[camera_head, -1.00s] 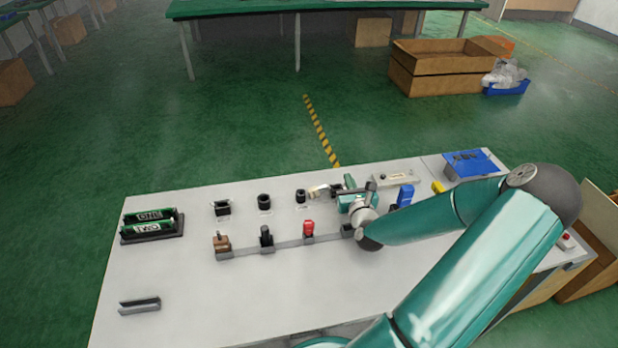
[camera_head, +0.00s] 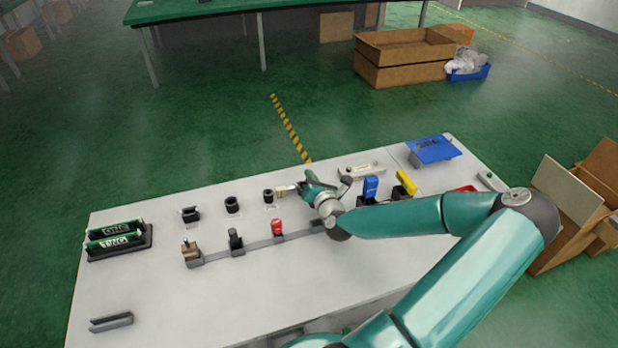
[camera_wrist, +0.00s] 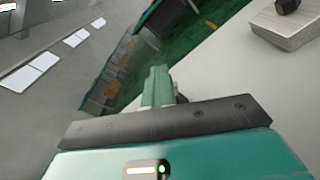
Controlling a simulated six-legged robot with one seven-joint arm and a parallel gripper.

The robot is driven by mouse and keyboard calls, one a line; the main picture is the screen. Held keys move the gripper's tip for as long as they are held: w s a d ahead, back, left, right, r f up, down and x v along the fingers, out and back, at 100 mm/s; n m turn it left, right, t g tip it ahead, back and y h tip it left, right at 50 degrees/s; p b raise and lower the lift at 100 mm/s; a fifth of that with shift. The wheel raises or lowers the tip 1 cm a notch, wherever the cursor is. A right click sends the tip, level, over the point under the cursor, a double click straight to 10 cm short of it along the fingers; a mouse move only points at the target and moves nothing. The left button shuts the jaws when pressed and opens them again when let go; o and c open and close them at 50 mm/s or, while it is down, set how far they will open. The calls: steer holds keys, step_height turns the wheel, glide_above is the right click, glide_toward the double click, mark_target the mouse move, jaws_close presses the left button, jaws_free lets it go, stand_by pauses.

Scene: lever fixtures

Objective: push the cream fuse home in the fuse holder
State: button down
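A small cream piece (camera_head: 286,189), which looks like the cream fuse, is at the back of the white bench in the head view, just right of a black round socket (camera_head: 268,196). My gripper (camera_head: 306,186) is low over the bench, immediately right of the cream piece. I cannot tell whether they touch. In the wrist view my green fingers (camera_wrist: 158,86) lie close together, with nothing visible between them. A dark object is partly hidden behind them. The fuse holder's details and how deep the fuse sits are too small or hidden to tell.
A cream block (camera_head: 362,170) with a dark knob stands behind my gripper; a similar block (camera_wrist: 285,25) shows in the wrist view. A blue lever (camera_head: 370,187) and a yellow lever (camera_head: 405,182) stand right. A red-topped piece (camera_head: 277,227) is in front. The bench's front left is mostly clear.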

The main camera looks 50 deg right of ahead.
steer(key=shift+s+d+m, duration=0.25)
steer(key=shift+s+m, duration=0.05)
steer(key=shift+m, duration=0.3)
steer(key=c, duration=1.7)
jaws_free()
steer(key=shift+s, duration=0.1)
